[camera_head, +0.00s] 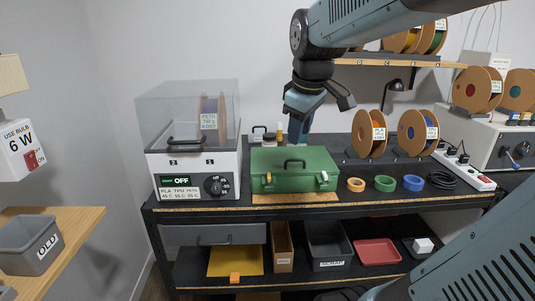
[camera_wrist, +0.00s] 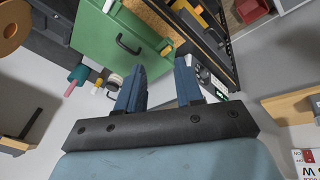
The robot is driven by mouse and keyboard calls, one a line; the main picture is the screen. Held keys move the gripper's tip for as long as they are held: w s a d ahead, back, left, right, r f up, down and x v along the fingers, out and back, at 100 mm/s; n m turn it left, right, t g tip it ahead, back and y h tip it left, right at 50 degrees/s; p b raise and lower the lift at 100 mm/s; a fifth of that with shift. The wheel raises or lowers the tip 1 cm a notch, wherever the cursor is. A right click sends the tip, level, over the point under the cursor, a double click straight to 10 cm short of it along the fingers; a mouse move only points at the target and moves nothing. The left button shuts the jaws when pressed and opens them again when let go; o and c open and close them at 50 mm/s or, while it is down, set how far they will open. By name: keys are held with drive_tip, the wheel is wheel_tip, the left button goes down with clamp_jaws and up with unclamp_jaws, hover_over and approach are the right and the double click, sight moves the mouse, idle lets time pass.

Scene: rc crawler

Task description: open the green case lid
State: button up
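The green case (camera_head: 285,184) stands on the black workbench with its lid down.
A filament dryer (camera_head: 195,165) with a clear cover stands left of the case. Orange, green and blue tape rolls (camera_head: 385,183) lie to its right. Spools (camera_head: 370,133) stand behind on the right. A wooden strip (camera_head: 296,199) lies along the front of the case.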

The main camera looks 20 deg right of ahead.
drive_tip(key=w+d+n+g, duration=0.2)
drive_tip(key=w+d+n, duration=0.5)
drive_tip(key=w, duration=0.4)
drive_tip(key=shift+n, duration=0.3)
drive_tip(key=w+f, duration=0.1)
drive_tip(key=f, duration=0.8)
drive_tip(key=w+f, duration=0.1)
drive_tip(key=f, duration=0.3)
drive_tip(key=shift+w+f, duration=0.3)
drive_tip(key=shift+f, duration=0.1)
clamp_jaws()
